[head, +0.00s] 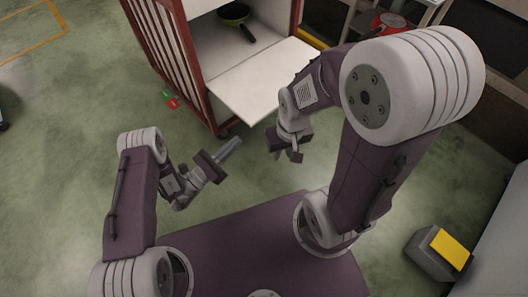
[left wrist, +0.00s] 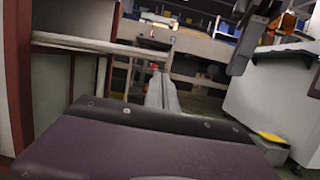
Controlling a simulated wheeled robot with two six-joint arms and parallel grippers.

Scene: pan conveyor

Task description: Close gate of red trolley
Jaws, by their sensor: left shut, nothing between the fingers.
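The red trolley (head: 198,70) stands at the top of the head view, with slatted red sides and white shelves. Its gate, a white panel (head: 262,84), is folded out flat toward me. In the left wrist view the gate (left wrist: 105,46) shows nearly edge-on as a level board. My left gripper (head: 230,149) is shut and empty, in front of the trolley, apart from the gate. Its fingers also show in the left wrist view (left wrist: 161,92). My right gripper (head: 286,152) hangs near the gate's right front corner; its finger gap is unclear.
A green pan (head: 233,13) lies inside the trolley. A red pot (head: 390,22) is on a rack at the upper right. A grey box with a yellow top (head: 449,247) stands at the lower right. Small red and green items (head: 171,101) lie left of the trolley.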

